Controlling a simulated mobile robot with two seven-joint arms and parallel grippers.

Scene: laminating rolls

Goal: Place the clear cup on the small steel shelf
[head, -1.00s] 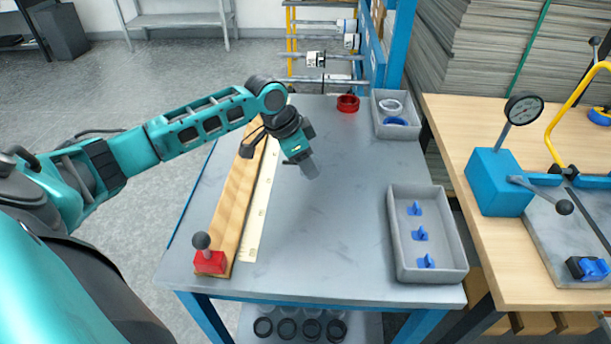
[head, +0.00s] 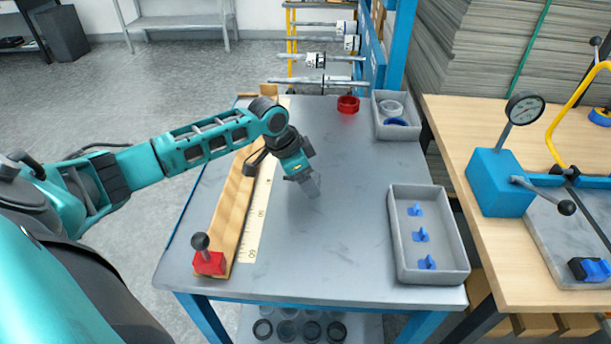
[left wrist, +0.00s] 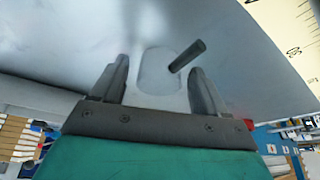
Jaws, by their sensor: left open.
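My left gripper (head: 306,180) is over the middle of the grey table, pointing down. In the left wrist view its two grey fingers (left wrist: 158,72) stand apart. A faint, clear rounded shape that looks like the clear cup (left wrist: 156,70) shows between them, with a dark rod (left wrist: 187,56) next to it. I cannot tell whether the fingers touch it. In the head view the pale tip of the gripper cannot be told apart from the cup. A steel shelf (head: 180,20) stands on the floor at the back left. My right gripper is not in view.
The grey table (head: 330,250) has a wooden strip (head: 236,205) and ruler at left, with a red knobbed block (head: 209,262). A tray with blue hooks (head: 458,240) is at right; a smaller tray (head: 380,125) and red ring (head: 348,104) are behind.

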